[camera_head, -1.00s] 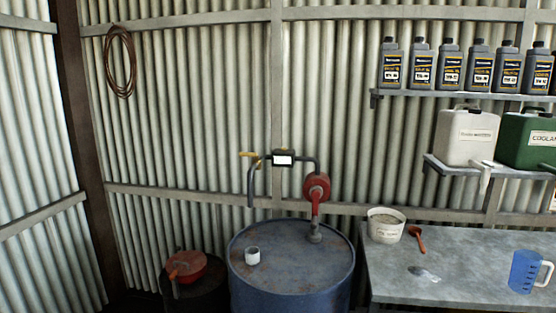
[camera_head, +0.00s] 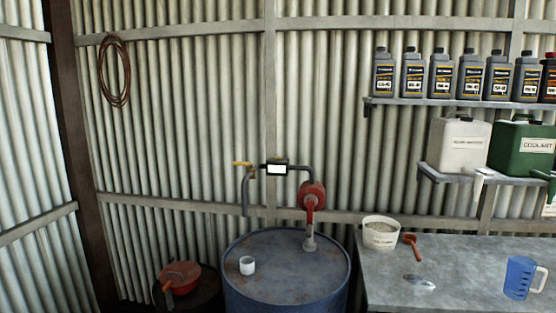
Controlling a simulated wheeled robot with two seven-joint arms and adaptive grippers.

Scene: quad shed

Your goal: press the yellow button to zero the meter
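The meter (camera_head: 276,168) is a small dark box with a lit white display, set in the pipe above the blue drum (camera_head: 285,265). A yellow piece (camera_head: 242,164) shows on the pipe left of the meter, by the downward spout. I cannot make out a separate yellow button on the meter at this size. The red pump (camera_head: 312,195) stands on the drum, right of and below the meter. Neither of my grippers is in view.
A white cup (camera_head: 247,265) stands on the drum. A red funnel (camera_head: 180,277) rests on a dark drum at left. The grey bench (camera_head: 450,260) at right holds a white bucket (camera_head: 381,232), an orange scoop (camera_head: 411,244) and a blue jug (camera_head: 522,277). Shelves with bottles and canisters hang above.

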